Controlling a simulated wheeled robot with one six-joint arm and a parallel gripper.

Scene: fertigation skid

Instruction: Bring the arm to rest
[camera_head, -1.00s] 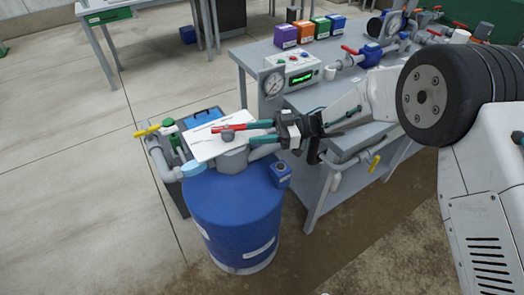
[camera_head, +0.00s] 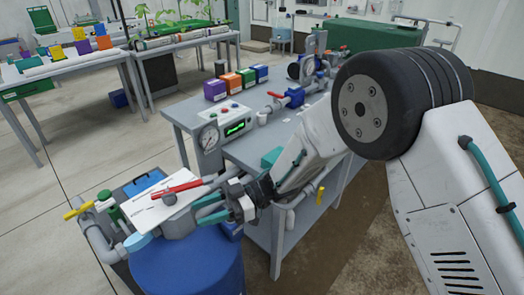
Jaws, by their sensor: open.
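My arm reaches from the right over the grey skid bench (camera_head: 190,122). My gripper (camera_head: 197,211), with teal fingers, is open and looks empty. It is above the blue drum (camera_head: 190,268), just right of and below a red valve handle (camera_head: 178,189). The handle lies over a white sheet (camera_head: 148,205). Whether a fingertip touches the fitting under the handle I cannot tell. My gripper and wrist hide part of the pipework behind them.
Several coloured boxes (camera_head: 215,90) stand behind. A yellow-handled valve (camera_head: 79,210) is at the left. Open floor lies left of the bench.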

